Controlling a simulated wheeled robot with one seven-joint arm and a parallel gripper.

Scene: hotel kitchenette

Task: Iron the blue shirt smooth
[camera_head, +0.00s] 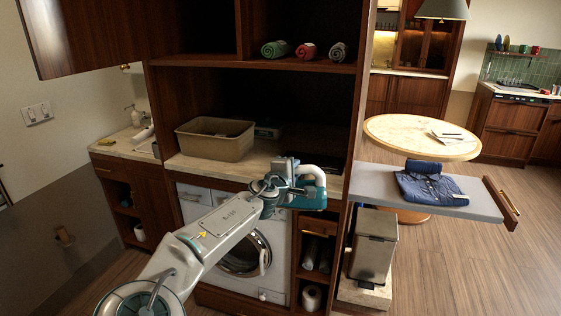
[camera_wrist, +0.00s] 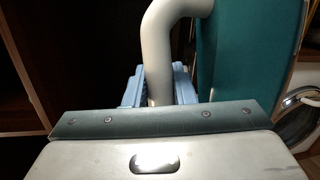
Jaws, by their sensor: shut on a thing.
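The blue shirt (camera_head: 430,188) lies folded on the grey ironing board (camera_head: 380,182), which juts out at the right of the head view. My gripper (camera_head: 297,187) is left of the board, in front of the cabinet. It is shut on the white handle of the teal iron (camera_head: 316,203). In the wrist view the blue fingers of my gripper (camera_wrist: 158,88) sit around the curved handle, and the teal body of the iron (camera_wrist: 238,50) is to the right. The iron's soleplate and the exact finger contact are hidden. The shirt is out of the wrist view.
A beige bin (camera_head: 215,138) stands on the counter behind my arm. A washing machine (camera_head: 235,240) is below. A metal trash can (camera_head: 374,245) stands under the board. A round table (camera_head: 420,137) is behind the board. Floor to the right is clear.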

